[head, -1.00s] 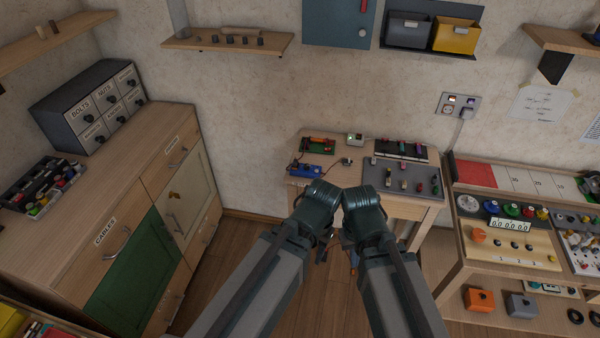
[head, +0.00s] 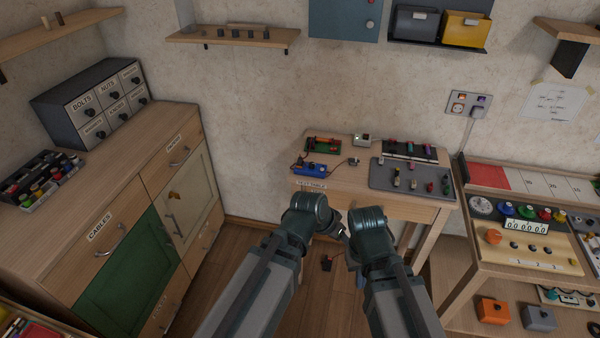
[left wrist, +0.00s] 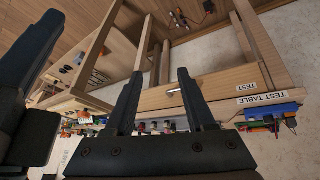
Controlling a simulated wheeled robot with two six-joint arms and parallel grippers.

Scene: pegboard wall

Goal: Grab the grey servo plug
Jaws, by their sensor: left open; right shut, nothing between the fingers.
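On the test table (head: 345,182), a thin lead runs from a blue device (head: 314,170) to a small greyish plug-like piece (head: 354,161); it may be the grey servo plug, but it is too small to tell. Several small plugs, some greyish, stand on the grey mat (head: 380,184) to its right. My right gripper (head: 342,234) is shut and empty in front of and below the table's front edge. My left gripper (left wrist: 160,74) is open and empty in the left wrist view. Its fingers are mostly hidden behind its own wrist in the head view.
A green board (head: 322,144), a white box (head: 362,139) and a black strip (head: 410,150) are at the table's back. A wall socket (head: 468,103) is above right. A workbench (head: 450,270) stands right and a cabinet (head: 150,150) left.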

